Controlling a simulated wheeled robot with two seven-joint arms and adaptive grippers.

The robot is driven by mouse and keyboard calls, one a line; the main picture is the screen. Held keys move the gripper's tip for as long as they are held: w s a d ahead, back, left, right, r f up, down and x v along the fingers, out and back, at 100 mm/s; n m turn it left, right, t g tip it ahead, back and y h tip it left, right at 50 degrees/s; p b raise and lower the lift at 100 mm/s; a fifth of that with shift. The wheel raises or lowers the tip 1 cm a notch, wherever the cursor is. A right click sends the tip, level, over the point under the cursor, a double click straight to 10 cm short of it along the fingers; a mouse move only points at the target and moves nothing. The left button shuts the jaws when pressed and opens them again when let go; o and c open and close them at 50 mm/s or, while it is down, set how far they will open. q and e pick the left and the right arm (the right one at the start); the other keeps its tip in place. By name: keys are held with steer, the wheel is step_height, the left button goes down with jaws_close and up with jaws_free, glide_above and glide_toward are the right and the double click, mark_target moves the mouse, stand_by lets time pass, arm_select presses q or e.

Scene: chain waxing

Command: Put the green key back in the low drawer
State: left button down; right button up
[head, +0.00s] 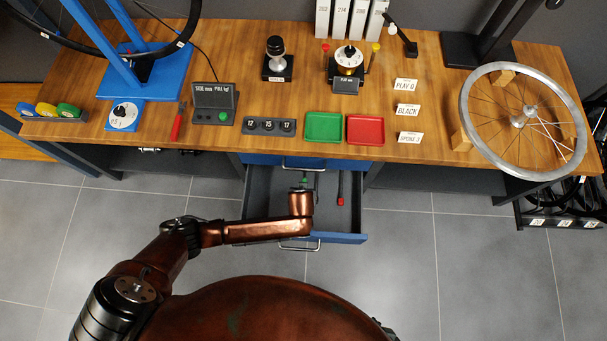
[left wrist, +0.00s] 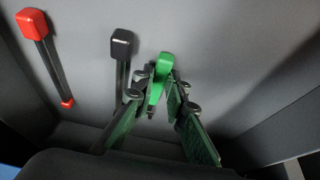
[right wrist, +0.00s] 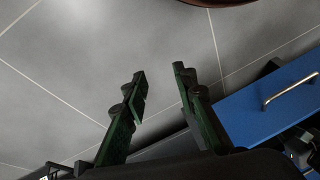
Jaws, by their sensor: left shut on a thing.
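The low drawer (head: 352,238) is open below the bench, with a blue front and grey inside. My left gripper (left wrist: 156,88) is inside the drawer, its fingers shut on the green key (left wrist: 160,72). The key's green head shows between the fingertips; its lower part is mostly hidden. I cannot tell whether it touches the drawer floor. In the head view a bit of green (head: 304,182) shows just beyond my left wrist. My right gripper (right wrist: 160,80) is open and empty above the tiled floor, and is not visible in the head view.
A black key (left wrist: 122,48) lies in the drawer just left of the green key, and a red key (left wrist: 34,32) lies farther left. The drawer's side walls are close around. The bench top (head: 270,148) overhangs the back, with a green tray (head: 323,127) and red tray (head: 365,129) near its edge.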

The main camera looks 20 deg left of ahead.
arm_select(q)
steer(key=shift+f, duration=0.15)
steer(key=c, duration=1.9)
jaws_free()
steer(key=shift+c, duration=0.2)
